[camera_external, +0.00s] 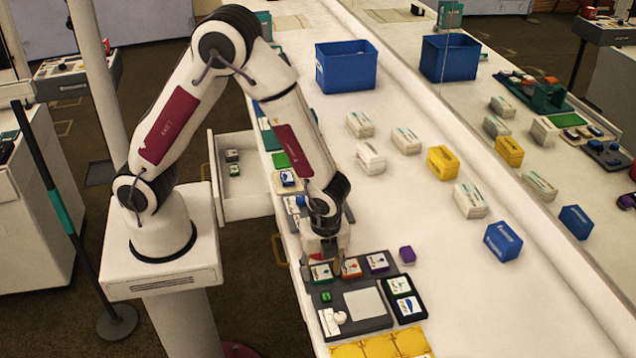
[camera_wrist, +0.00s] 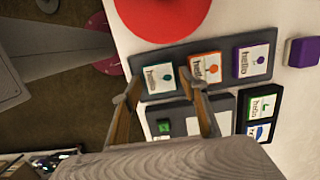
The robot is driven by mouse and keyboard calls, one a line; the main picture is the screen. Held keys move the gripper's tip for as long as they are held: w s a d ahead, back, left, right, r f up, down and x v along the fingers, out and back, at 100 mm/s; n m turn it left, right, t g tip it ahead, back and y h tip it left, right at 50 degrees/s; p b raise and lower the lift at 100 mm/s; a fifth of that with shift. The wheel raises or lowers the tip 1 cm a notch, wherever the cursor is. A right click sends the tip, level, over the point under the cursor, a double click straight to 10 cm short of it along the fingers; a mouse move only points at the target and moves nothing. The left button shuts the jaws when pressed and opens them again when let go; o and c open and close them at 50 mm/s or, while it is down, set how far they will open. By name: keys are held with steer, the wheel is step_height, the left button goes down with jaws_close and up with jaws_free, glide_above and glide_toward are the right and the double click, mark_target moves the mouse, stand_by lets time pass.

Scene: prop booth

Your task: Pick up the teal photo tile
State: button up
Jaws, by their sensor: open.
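The teal photo tile (camera_wrist: 158,77) is a small white-faced tile with a teal edge and a teal picture. It lies at the left end of a row on a dark grey strip (camera_wrist: 222,44), with an orange tile (camera_wrist: 204,67) and a purple tile (camera_wrist: 251,60) to its right. In the external view the teal tile (camera_external: 321,272) sits just below my gripper (camera_external: 325,256). My gripper (camera_wrist: 162,92) is open and empty. In the wrist view its fingertips appear on either side of the teal tile, the right one overlapping the orange tile; their height above the strip is unclear.
A grey tray (camera_external: 366,303) with a pale square and a black holder (camera_external: 404,298) of two tiles lie below the row. A purple cube (camera_external: 407,254) is to the right. Several cartons and a blue bin (camera_external: 346,66) stand farther back. An open drawer (camera_external: 245,172) juts out left.

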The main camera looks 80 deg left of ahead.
mark_target(322, 274)
steer(key=shift+f, duration=0.2)
stand_by(0.4)
steer(key=c, duration=0.8)
steer(key=shift+c, duration=0.2)
steer(key=shift+r, duration=0.1)
step_height(322, 274, up, 10)
stand_by(0.7)
